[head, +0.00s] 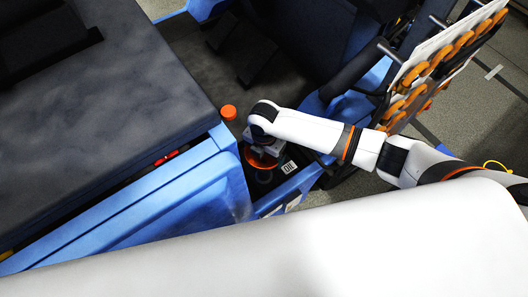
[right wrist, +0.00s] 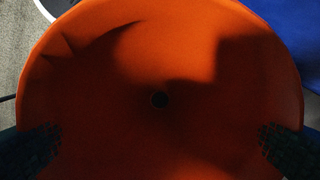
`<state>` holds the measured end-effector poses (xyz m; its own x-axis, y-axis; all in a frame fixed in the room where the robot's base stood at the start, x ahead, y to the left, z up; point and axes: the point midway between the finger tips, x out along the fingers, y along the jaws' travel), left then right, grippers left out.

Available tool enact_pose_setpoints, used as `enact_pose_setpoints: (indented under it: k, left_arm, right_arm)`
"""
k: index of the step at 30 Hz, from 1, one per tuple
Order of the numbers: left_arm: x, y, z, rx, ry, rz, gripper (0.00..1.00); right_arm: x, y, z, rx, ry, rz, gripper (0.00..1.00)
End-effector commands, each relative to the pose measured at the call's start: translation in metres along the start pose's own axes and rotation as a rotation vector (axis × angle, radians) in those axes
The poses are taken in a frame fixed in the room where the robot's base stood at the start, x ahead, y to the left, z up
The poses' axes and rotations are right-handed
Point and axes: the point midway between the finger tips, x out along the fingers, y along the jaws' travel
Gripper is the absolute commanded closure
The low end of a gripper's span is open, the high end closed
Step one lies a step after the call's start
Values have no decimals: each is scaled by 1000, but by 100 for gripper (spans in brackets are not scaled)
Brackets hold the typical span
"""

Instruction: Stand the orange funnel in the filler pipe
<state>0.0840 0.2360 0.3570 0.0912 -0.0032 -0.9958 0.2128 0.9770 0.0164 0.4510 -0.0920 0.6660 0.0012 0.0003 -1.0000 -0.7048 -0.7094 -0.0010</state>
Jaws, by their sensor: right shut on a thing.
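The orange funnel (head: 260,162) is under my right gripper (head: 263,150) in the head view, above a dark recess in the blue machine. In the right wrist view the funnel (right wrist: 160,60) fills most of the picture, seen from above into its bowl, with a small dark hole near the middle. My right gripper's dark fingers (right wrist: 160,148) show at the left and right sides of the bowl, shut on the funnel. The filler pipe is not visible; the funnel and gripper cover that spot, so I cannot tell whether the spout is inside it. My left gripper is out of view.
An orange cap (head: 229,112) sits just behind and left of the funnel. Blue panels (head: 185,190) border the recess at left. A rack with orange rings (head: 440,70) stands at the upper right.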

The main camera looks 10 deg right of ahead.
Motion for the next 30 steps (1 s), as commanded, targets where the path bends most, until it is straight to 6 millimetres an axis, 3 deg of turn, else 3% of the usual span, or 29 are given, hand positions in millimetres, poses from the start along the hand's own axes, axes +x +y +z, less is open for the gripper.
enact_pose_setpoints:
  k: [18, 30]
  left_arm:
    - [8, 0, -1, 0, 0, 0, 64]
    - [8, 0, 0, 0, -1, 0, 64]
  right_arm:
    - [16, 0, 0, 0, 0, 0, 28]
    - [16, 0, 0, 0, 0, 0, 28]
